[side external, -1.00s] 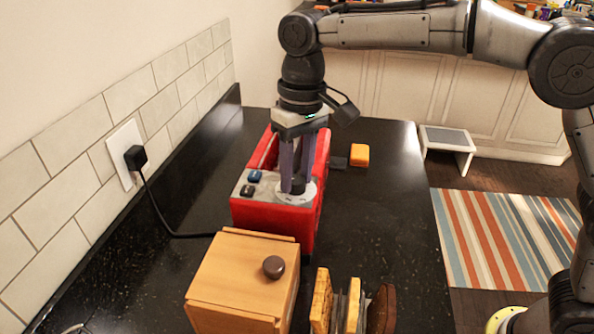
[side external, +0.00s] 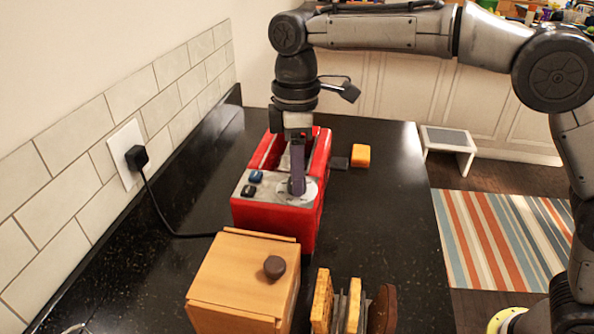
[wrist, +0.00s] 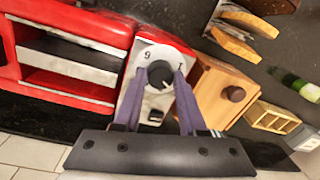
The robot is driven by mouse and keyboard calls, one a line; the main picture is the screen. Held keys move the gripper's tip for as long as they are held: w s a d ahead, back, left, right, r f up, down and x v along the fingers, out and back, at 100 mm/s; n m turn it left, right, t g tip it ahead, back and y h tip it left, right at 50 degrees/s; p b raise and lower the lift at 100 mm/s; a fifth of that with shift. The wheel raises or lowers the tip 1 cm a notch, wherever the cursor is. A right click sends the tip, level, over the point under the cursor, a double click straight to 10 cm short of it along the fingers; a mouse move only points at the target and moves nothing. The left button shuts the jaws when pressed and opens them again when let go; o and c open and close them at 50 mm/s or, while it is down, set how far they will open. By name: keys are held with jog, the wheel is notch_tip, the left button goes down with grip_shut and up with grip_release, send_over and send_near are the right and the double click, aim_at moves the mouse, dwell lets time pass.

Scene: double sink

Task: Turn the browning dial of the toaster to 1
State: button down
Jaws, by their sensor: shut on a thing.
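The red toaster (side external: 272,220) stands on the dark counter by the tiled wall. It also fills the upper left of the wrist view (wrist: 115,28). Its grey control panel carries a round white plate with the black browning dial (wrist: 159,74). In the wrist view a 1 shows right of the dial and a figure like 6 or 9 at its upper left. The pointer's setting is too small to read. My gripper (side external: 297,188) points down onto the panel, its purple fingers shut on the dial from both sides. In the side view the fingers hide the dial.
A wooden box (side external: 240,275) with a brown knob stands just in front of the toaster. Bread slices (side external: 322,298) stand in a rack beside it. A yellow block (side external: 360,155) lies behind right. A black cord runs from the wall plug (side external: 136,157).

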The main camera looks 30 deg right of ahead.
jog(key=n, duration=0.6)
jog(key=shift+a, duration=0.1)
jog(key=n, duration=0.6)
jog(key=shift+h, duration=0.4)
jog(key=shift+n, duration=0.4)
jog(key=shift+c, duration=2.3)
grip_release()
notch_tip(320, 180, up, 12)
jog(key=shift+w+a, duration=0.25)
jog(key=shift+w, duration=0.05)
